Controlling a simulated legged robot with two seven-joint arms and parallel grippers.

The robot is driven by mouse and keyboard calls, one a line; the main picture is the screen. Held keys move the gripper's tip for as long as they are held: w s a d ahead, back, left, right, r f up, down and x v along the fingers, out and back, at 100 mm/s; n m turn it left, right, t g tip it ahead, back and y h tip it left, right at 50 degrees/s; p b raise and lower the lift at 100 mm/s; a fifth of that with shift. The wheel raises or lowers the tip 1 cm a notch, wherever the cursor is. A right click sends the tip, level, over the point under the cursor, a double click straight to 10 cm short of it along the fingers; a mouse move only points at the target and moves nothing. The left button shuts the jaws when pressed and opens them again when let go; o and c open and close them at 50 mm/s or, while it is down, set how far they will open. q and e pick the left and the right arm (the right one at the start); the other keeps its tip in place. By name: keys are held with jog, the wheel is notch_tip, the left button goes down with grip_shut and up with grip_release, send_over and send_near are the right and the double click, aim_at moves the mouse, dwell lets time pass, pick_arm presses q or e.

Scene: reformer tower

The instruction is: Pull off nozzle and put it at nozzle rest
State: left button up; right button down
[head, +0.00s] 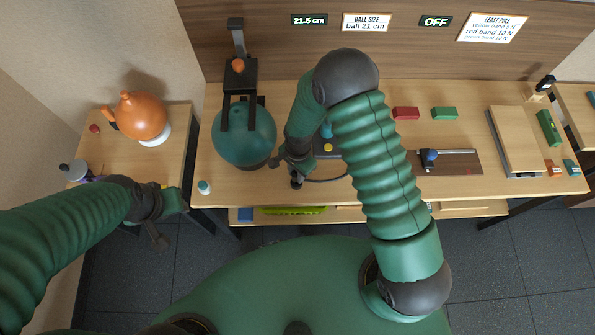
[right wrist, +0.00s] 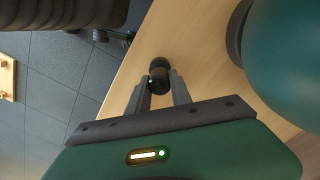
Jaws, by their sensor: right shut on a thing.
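The nozzle is a small black cylinder (head: 296,182), held near the table's front edge in the head view. In the right wrist view the nozzle (right wrist: 159,75) sits between the two fingertips of my right gripper (right wrist: 159,88), which is shut on it. A thin dark hose (head: 328,181) runs from beside the nozzle toward a dark pump box (head: 327,148) with a yellow button. The teal ball (head: 243,140) stands left of my right gripper (head: 292,168), apart from the nozzle. I cannot make out the nozzle rest. My left gripper (head: 160,238) hangs low at the left; its finger gap is unclear.
The teal ball sits under a black clamp stand (head: 238,75). A side table (head: 165,175) at left bears an orange ball (head: 141,115). Red (head: 405,113) and green (head: 444,113) blocks lie right of my right arm.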

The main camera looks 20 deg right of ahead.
jog(key=shift+a, duration=0.15)
jog(key=shift+d+f+b, duration=0.35)
jog(key=shift+f, duration=0.15)
jog(key=shift+a+f+b, duration=0.2)
jog(key=shift+f+b, duration=0.25)
jog(key=shift+f, duration=0.55)
jog(key=c, duration=1.1)
grip_release()
jog(key=shift+d+r, duration=0.1)
